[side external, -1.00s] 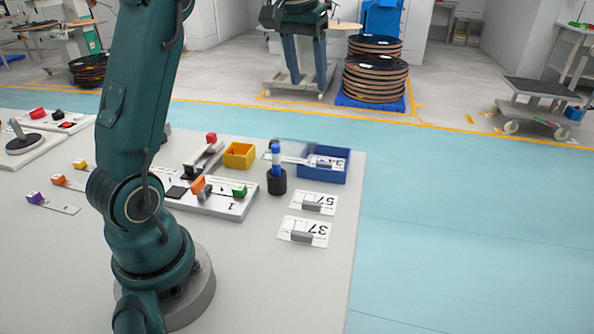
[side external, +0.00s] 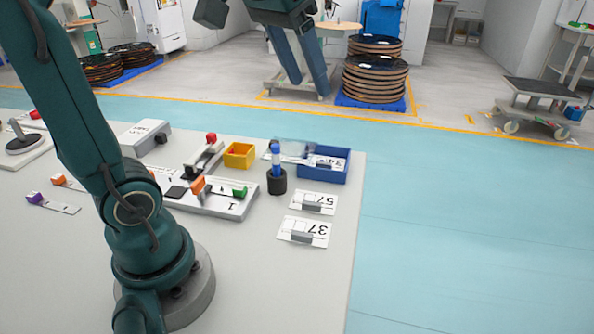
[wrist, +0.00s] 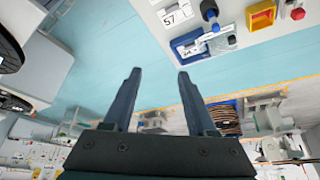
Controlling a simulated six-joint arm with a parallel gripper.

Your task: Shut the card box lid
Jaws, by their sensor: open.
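The card box is an open-topped blue box (side external: 325,178) at the far right corner of the table, with a card marked 34 (side external: 322,162) in it. A clear panel, seemingly its lid (side external: 295,147), shows faintly at its left, partly behind a blue pen; its exact angle is hard to tell. In the wrist view the blue box (wrist: 178,42) lies beyond my fingertips. My gripper (side external: 309,89) is open and empty, above and apart from the box; its two fingers also show in the wrist view (wrist: 159,74).
A blue pen (side external: 276,158) stands in a black holder (side external: 277,183) left of the box. A yellow bin (side external: 239,156) and a white fixture (side external: 228,205) stand further left. Cards marked 57 (side external: 322,198) and 37 (side external: 317,227) lie in front. The table's right edge is close.

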